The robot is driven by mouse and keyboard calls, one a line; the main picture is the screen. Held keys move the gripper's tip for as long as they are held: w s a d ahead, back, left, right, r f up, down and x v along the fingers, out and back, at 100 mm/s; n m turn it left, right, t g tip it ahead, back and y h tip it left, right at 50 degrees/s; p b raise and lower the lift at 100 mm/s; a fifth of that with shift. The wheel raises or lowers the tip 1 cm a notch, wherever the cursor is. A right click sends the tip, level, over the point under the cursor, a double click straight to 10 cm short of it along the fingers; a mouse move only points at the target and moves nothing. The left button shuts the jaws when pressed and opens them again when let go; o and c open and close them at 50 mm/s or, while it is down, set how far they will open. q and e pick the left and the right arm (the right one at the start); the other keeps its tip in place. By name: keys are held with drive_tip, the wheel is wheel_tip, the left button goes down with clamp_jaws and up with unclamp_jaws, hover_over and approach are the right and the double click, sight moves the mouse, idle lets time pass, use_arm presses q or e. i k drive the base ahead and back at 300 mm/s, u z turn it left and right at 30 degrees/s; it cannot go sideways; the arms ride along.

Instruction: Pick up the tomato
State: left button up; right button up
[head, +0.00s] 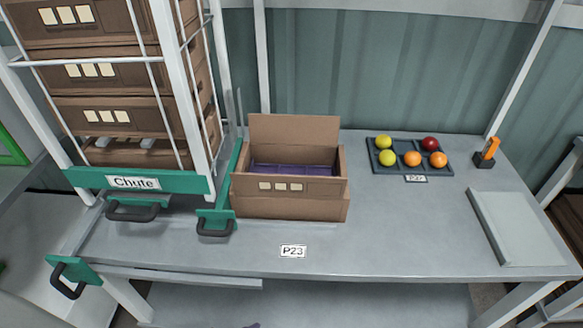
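The tomatoes sit in a dark tray (372,168) at the back right of the grey table. A red tomato (430,144) is in the back row at the right. Two yellow tomatoes, one behind (383,142) and one in front (388,158), are at the left. Two orange tomatoes, one in the middle (412,159) and one at the right (438,160), are in the front row. Neither of my grippers is in view.
An open cardboard box (290,207) with purple lining stands mid-table (390,240). A chute rack (135,182) of stacked crates stands at left. An orange-handled tool in a holder (485,160) and a flat pale panel (515,228) are at right. The table front is clear.

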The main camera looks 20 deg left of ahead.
sight(429, 143)
drive_tip(key=u, duration=3.75)
drive_tip(key=k, duration=1.75)
drive_tip(key=z, duration=1.5)
